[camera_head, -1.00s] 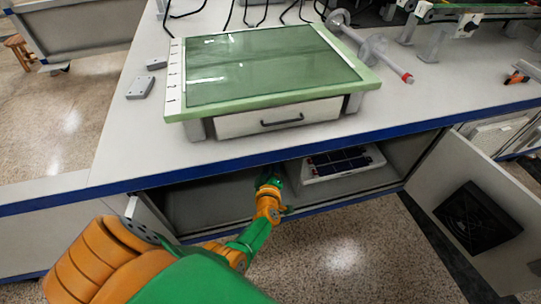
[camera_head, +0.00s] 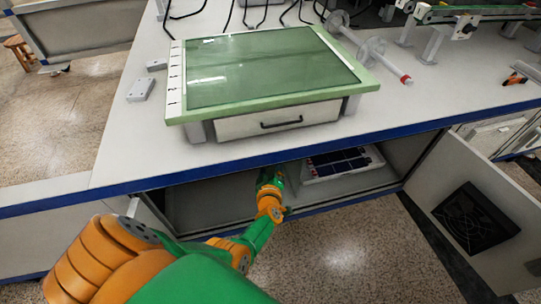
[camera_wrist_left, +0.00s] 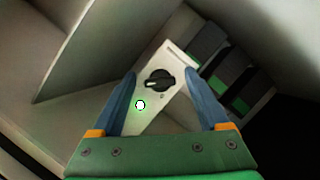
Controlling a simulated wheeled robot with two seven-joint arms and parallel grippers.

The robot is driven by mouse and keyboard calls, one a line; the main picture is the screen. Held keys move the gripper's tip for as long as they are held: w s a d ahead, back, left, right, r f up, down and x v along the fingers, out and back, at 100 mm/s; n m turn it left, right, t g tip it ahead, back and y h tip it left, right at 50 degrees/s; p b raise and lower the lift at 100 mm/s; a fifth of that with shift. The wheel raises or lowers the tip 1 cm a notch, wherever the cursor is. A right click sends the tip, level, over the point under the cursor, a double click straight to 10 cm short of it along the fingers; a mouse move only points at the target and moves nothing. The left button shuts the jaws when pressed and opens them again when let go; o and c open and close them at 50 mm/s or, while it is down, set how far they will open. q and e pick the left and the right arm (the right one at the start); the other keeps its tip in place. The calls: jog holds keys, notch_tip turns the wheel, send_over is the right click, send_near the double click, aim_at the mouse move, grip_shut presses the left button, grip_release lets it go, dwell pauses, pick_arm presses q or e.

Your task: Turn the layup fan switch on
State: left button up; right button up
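The fan switch shows in the left wrist view as a black rotary knob (camera_wrist_left: 160,80) on a pale panel (camera_wrist_left: 167,105). A white mark on the knob points left. Below it a small indicator light (camera_wrist_left: 140,105) is bright white with a green glow around it. My left gripper (camera_wrist_left: 165,100) is open, its two blue fingers on either side of the panel with the knob between and beyond them; I cannot tell whether they touch it. In the head view my left gripper (camera_head: 269,177) is inside the open cabinet under the bench. My right gripper is not in view.
A white unit with dark panels (camera_head: 341,162) sits in the cabinet, right of my gripper. The cabinet door (camera_head: 470,205) hangs open at right, with a black vent. The bench edge (camera_head: 250,159) overhangs the opening. A green-framed glass table (camera_head: 270,68) stands on top.

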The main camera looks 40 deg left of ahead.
pick_arm(q)
jog(key=p+v, duration=0.4)
jog(key=v, duration=0.3)
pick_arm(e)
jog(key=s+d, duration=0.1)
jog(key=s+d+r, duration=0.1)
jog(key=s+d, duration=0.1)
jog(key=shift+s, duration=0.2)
pick_arm(q)
jog(key=shift+d, duration=0.1)
